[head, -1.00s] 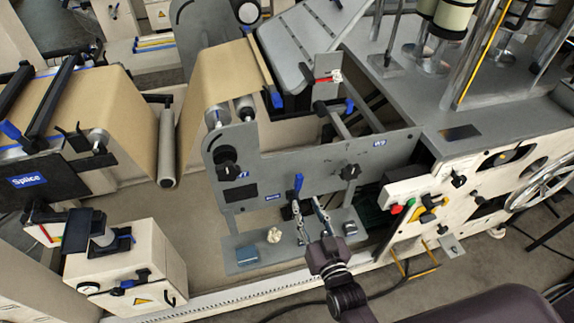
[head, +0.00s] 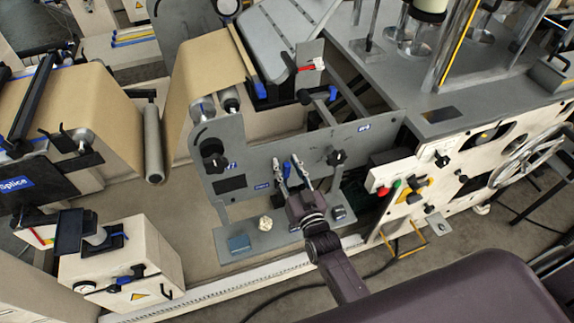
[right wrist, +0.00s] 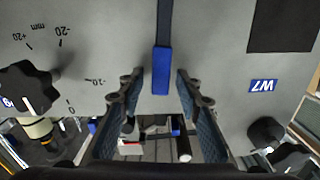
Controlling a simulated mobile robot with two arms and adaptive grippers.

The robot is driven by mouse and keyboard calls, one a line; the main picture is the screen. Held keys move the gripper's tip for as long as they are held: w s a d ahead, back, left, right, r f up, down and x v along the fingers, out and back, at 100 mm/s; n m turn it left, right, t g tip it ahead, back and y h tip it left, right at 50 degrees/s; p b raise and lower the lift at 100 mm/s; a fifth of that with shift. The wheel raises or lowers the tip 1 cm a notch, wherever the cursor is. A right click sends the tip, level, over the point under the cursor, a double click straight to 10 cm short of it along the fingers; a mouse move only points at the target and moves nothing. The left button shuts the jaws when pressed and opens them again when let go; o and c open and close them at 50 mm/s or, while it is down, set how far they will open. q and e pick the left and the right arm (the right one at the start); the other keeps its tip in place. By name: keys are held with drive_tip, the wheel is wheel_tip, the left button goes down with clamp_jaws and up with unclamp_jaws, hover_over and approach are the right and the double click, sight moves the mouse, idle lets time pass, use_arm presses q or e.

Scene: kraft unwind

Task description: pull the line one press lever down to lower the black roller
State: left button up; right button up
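A lever with a blue grip (head: 287,169) stands up in front of the grey side plate (head: 240,160) in the head view. In the right wrist view the blue grip (right wrist: 161,72) on its thin stem lies between my fingers, with a gap on each side. My right gripper (head: 289,177), also in the right wrist view (right wrist: 160,88), is open around the lever. I cannot tell which roller is the black one; a dark-ended roller (head: 229,99) sits at the plate's upper left. My left gripper is not in view.
Black knobs (head: 213,153) (head: 336,157) stick out of the plate on both sides of the lever.

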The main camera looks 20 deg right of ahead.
drive_tip(key=shift+c, duration=0.3)
drive_tip(key=c, duration=0.8)
clamp_jaws()
